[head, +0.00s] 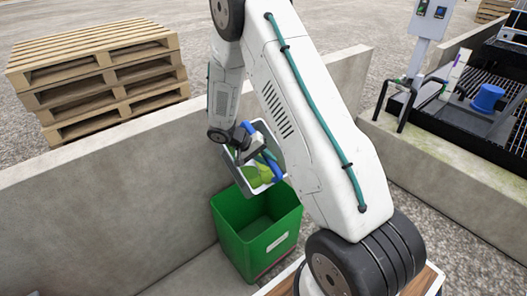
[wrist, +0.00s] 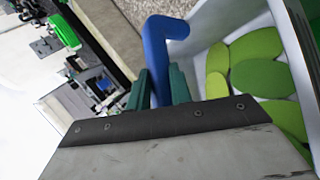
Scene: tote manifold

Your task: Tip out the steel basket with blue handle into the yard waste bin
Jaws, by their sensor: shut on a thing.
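The steel basket (head: 232,166) with its blue handle (wrist: 158,48) is held above the yard waste bin, a green bin (head: 238,228) with a white label. My gripper (wrist: 160,88) is shut on the blue handle, its teal fingers on either side of it. The basket (wrist: 207,28) is tilted in the head view, with its open side facing the camera. Several flat green pieces (wrist: 262,78) lie inside it; some also show in the head view (head: 262,174). The bin's visible inside looks empty. My arm hides part of the basket.
Low concrete walls (head: 95,205) enclose the bin at the back and left. Stacked wooden pallets (head: 100,80) stand behind the wall. At right, a black grated bench (head: 465,125) holds a blue bucket-like object (head: 487,97), beside a grey post with a control box (head: 432,15).

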